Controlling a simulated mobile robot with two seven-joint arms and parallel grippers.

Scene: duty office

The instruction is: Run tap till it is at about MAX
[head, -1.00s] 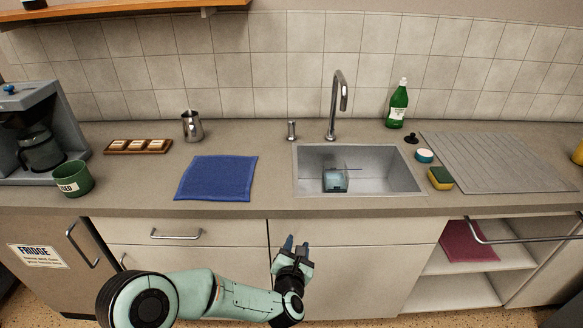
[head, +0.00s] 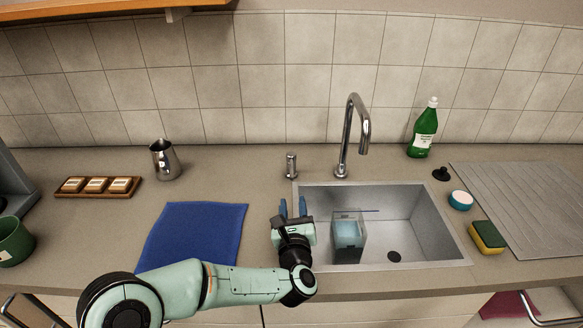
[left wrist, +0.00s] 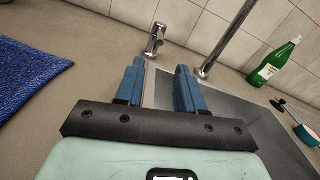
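The tap's curved spout (head: 352,130) stands behind the sink (head: 425,210), and its short lever post (head: 291,166) is to the left. No water stream shows. A clear container (head: 348,238) stands in the sink's left part; it looks pale blue inside, but no level or MAX mark is readable. My left gripper (head: 293,207) is above the counter at the sink's left edge, in front of the lever post and apart from it. In the left wrist view its blue fingers (left wrist: 160,68) are spread and empty, with the lever post (left wrist: 155,40) beyond them. My right gripper is out of view.
A blue cloth (head: 195,236) lies left of the gripper. A metal jug (head: 164,160) and a wooden tray (head: 98,187) are behind it. Right of the sink are a green bottle (head: 423,130), a sponge (head: 487,237) and a drainboard (head: 530,205).

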